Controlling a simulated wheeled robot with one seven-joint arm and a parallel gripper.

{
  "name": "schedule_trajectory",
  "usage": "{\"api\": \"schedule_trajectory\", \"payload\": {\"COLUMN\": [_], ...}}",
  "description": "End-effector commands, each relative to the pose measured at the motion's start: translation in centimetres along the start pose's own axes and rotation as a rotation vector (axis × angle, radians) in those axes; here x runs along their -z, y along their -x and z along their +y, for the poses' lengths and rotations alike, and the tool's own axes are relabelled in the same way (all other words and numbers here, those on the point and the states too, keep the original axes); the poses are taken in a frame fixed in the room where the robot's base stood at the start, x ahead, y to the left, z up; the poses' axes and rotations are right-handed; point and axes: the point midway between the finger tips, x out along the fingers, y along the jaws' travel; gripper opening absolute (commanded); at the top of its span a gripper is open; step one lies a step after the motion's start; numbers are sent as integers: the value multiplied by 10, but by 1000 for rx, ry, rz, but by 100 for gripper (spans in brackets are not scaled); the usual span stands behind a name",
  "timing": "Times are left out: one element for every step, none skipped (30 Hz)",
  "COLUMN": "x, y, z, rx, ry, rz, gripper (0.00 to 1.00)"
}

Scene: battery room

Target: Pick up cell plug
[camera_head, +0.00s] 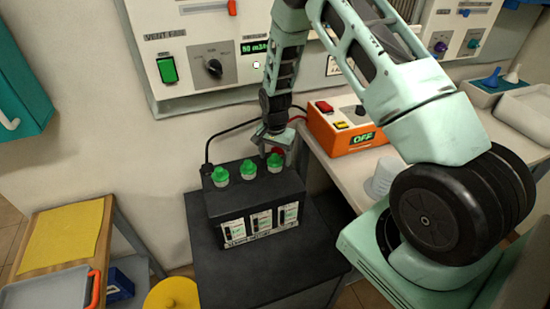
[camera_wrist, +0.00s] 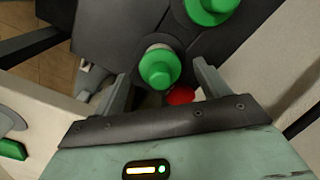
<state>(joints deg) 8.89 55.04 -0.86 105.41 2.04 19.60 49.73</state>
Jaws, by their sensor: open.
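A black battery (camera_head: 250,205) with a row of three green cell plugs stands on a dark stand. The plugs are the left one (camera_head: 220,176), the middle one (camera_head: 248,169) and the right one (camera_head: 275,163), each a green cap on a pale collar. My gripper (camera_head: 272,150) is just above and behind the right plug, pointing down. In the wrist view, my open gripper (camera_wrist: 161,72) has one finger on either side of a green plug (camera_wrist: 160,68), with no visible grip on it. Another plug (camera_wrist: 208,8) shows at the top edge.
A red cap (camera_wrist: 180,96) lies close to my fingers. A grey clamp (camera_wrist: 88,88) is beside the left finger. An orange charger (camera_head: 345,130) reading OFF stands on the right bench, with cables running behind the battery. The wall panel (camera_head: 205,60) rises behind.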

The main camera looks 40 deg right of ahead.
Motion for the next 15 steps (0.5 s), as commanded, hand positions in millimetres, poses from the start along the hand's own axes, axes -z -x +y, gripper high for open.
{"api": "schedule_trajectory", "payload": {"x": [0,0,0,0,0,0,0,0,0,0,0,0,0,0,0], "y": [-2,-3,-4,-4,-4,-4,-4,-4,-4,-4,-4,-4,-4,-4,-4], "z": [0,0,0,0,0,0,0,0,0,0,0,0,0,0,0], "rx": [0,0,1,1,1,1,1,1,1,1,1,1,1,1,1], "ry": [0,0,0,0,0,0,0,0,0,0,0,0,0,0,0], "rz": [0,0,0,0,0,0,0,0,0,0,0,0,0,0,0], "gripper": [75,75,75,75,75,75,75,75,69,61,52,41,33,27,26]}}
